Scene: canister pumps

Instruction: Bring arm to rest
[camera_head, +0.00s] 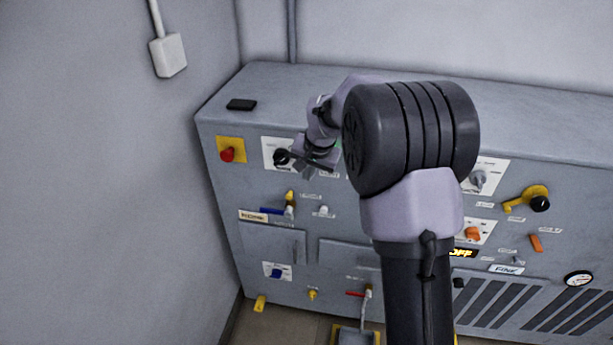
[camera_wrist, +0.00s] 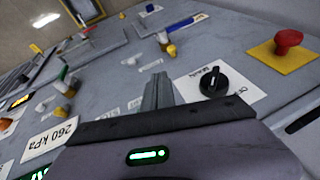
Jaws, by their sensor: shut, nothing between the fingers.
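My arm (camera_head: 425,210) reaches up in front of a grey control cabinet in the head view and bends over toward its upper left part. My gripper (camera_head: 316,165) is small there, close to a black rotary knob (camera_head: 282,157) on a white plate. In the wrist view my gripper (camera_wrist: 158,92) is shut and empty, its fingers together. The black knob (camera_wrist: 213,83) stands just right of the fingers, apart from them in that view. The gap between fingertips and panel is hard to judge. My arm hides the middle of the cabinet.
The cabinet (camera_head: 270,90) stands against walls at left and back. A red button (camera_head: 227,155) on yellow, a yellow-handled lever (camera_head: 525,199), orange switches and a gauge (camera_head: 578,279) stick out of its front. A black flat box (camera_head: 241,105) lies on top.

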